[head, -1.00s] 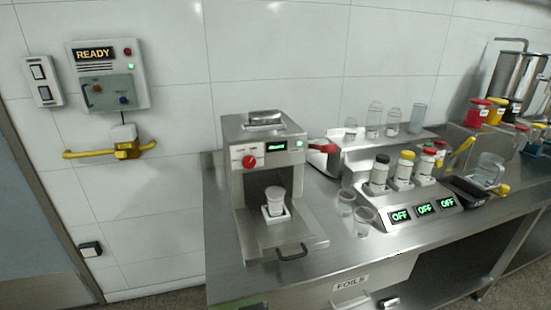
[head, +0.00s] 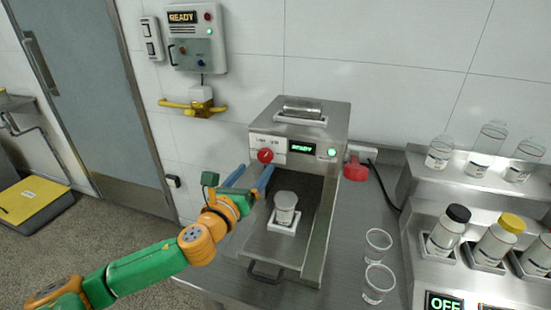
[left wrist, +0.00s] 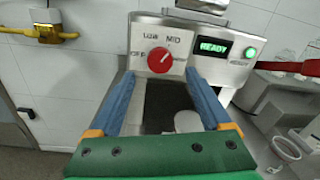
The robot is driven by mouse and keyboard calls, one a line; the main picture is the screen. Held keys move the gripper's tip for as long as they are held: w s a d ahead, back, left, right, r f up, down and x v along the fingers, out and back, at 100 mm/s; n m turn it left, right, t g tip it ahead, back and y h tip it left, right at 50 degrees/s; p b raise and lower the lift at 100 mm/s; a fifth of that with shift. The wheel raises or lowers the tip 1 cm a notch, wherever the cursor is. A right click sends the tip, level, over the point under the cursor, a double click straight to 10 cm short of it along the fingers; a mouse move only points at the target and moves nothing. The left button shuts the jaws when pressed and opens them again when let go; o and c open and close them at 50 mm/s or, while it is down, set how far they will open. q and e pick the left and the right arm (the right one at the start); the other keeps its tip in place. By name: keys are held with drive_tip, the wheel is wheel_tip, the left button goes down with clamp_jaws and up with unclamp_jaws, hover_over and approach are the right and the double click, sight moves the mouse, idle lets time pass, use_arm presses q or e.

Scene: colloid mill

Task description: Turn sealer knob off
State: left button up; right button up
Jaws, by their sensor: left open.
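The sealer (head: 310,118) is a steel box machine on the bench with a red knob (head: 265,155) on its white front panel. The knob also shows in the left wrist view (left wrist: 160,60), with LOW and MID above it and OFF at its left. Its pale mark seems to lean up towards MID. A green READY display (head: 301,147) is lit to its right. My left gripper (head: 252,173) is open and empty, its blue fingers just in front of and below the knob, pointing at the panel. In the left wrist view the knob lies beyond and between the fingertips (left wrist: 160,73). My right gripper is not in view.
A white cup (head: 286,207) sits in a holder on the sealer's drawer, right of my left gripper. Two clear cups (head: 378,245) and a rack of capped bottles (head: 496,240) stand to the right. A wall panel (head: 195,38) and yellow handle (head: 193,107) are at left.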

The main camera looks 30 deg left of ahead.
sight(264, 158)
use_arm(q)
drive_tip(key=w, duration=0.3)
drive_tip(key=w+a+p, duration=0.1)
drive_tip(key=w, duration=0.1)
drive_tip(key=shift+w+d, duration=0.1)
drive_tip(key=shift+w, duration=0.05)
drive_tip(key=shift+f, duration=0.1)
drive_tip(key=shift+c, duration=0.4)
clamp_jaws()
